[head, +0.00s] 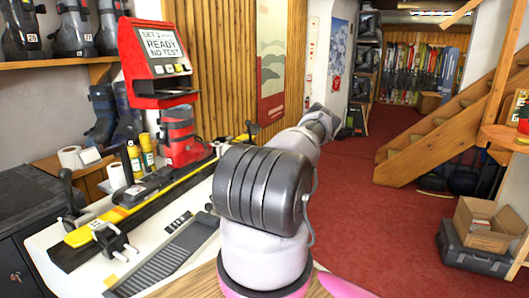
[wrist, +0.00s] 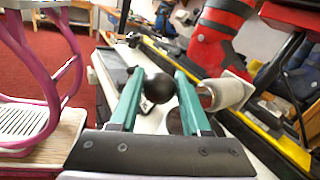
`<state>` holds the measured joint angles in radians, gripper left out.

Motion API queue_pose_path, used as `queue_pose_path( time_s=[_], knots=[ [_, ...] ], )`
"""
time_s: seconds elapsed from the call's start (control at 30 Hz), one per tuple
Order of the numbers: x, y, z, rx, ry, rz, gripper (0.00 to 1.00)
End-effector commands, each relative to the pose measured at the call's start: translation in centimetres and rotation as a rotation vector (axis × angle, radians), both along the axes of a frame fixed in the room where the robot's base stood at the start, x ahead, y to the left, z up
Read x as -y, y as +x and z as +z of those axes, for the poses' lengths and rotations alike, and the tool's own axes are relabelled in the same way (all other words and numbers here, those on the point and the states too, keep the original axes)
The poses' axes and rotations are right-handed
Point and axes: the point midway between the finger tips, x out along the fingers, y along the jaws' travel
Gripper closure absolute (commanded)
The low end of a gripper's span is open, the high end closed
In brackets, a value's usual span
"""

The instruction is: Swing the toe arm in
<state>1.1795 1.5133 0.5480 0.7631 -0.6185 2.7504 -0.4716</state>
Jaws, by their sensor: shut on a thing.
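My gripper (wrist: 163,82) shows in the wrist view, its two teal fingers closed on either side of a black ball knob (wrist: 160,90). The knob appears to be the handle of the toe arm; the arm below it is mostly hidden by the fingers and knob. In the head view my own grey arm link covers the gripper and the held knob. A red boot (head: 180,135) stands on the bench at the yellow and black rail (head: 125,203). It also shows in the wrist view (wrist: 215,40), just beyond the right finger.
A red tester (head: 156,60) reading "READY NO TEST" stands behind the bench. A black-knobbed lever (head: 66,182) stands at the bench's left end.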

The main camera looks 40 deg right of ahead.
Motion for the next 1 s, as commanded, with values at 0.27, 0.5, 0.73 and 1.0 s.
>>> queue_pose_path(
  time_s=[0.27, 0.5, 0.73, 1.0],
  knots=[
    [-0.17, -0.15, -0.63, -0.007, -0.008, 0.008, 1.0],
    [-0.15, -0.14, -0.57, -0.007, -0.007, 0.007, 0.24],
    [-0.1, -0.08, -0.34, -0.004, -0.006, 0.006, 0.24],
    [-0.21, 0.01, -0.16, -0.003, -0.004, 0.005, 0.24]
  ],
)
